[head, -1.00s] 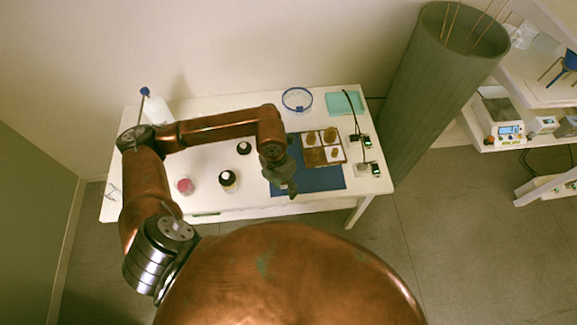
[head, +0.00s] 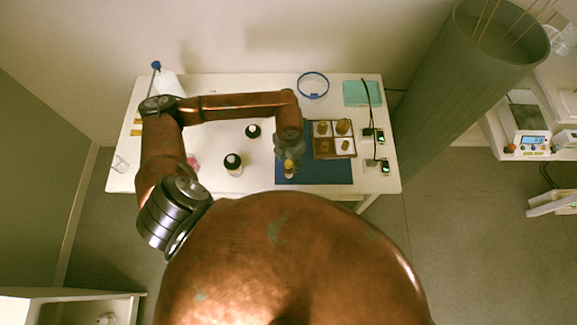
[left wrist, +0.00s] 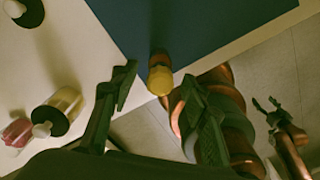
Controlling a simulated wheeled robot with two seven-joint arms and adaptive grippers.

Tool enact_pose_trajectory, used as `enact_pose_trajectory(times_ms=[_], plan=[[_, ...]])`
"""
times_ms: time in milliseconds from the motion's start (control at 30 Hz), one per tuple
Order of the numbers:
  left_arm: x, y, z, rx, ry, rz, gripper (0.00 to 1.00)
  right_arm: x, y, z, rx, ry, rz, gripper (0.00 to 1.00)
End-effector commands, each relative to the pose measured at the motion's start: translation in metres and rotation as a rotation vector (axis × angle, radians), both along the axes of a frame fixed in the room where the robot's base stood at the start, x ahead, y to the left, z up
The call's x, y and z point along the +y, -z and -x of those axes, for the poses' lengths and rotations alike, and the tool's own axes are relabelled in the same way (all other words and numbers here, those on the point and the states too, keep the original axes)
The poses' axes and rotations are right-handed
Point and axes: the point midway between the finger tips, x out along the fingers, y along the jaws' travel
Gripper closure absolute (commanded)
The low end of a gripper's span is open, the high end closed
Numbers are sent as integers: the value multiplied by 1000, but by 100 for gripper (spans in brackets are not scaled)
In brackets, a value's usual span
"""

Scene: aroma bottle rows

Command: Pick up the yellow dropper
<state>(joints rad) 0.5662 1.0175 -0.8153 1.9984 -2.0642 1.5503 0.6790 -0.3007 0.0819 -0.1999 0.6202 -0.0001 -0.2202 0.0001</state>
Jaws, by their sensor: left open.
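The yellow dropper (head: 289,169) is a small amber bottle with a yellow top. It is at the blue mat's left side, just below my left gripper (head: 289,160) in the head view. In the left wrist view the dropper's yellow top (left wrist: 160,80) shows between the two spread fingers of my left gripper (left wrist: 158,82). The fingers are open and hold nothing. I cannot tell how far above it they are. My right gripper (left wrist: 271,112) shows small at the right of the left wrist view, its state unclear.
The blue mat (head: 325,174) carries a divided tray (head: 334,146) with several amber pieces. Dark-capped bottles (head: 233,164) (head: 253,131) and a pink jar (head: 193,163) stand to the left. A blue-rimmed dish (head: 313,86) and cabled devices (head: 374,134) are behind and to the right.

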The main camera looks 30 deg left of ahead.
Motion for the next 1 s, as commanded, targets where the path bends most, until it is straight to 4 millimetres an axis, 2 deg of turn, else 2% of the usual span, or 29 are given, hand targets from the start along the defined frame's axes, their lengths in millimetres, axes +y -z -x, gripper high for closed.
enact_pose_trajectory(times_ms=[33, 100, 200, 267, 633, 1000], plan=[[0, 4, 0, 0, -1, 0, 58, 1, -1, -10, -14, -2, -1, 37], [0, 5, -1, -1, 0, 0, 58, 1, -1, -17, -23, -4, -2, 37], [0, 5, -1, -2, 1, 0, 58, 1, -1, -19, -25, -5, -2, 37], [0, 5, -1, -1, 1, -1, 59, 1, -1, -17, -22, -4, -2, 37], [-1, 5, -1, -1, 2, 0, 85, 1, 0, 10, 13, 4, -1, 37], [-1, 0, -1, -3, 2, 0, 85, 4, 0, -2, -3, 1, -3, 37]])
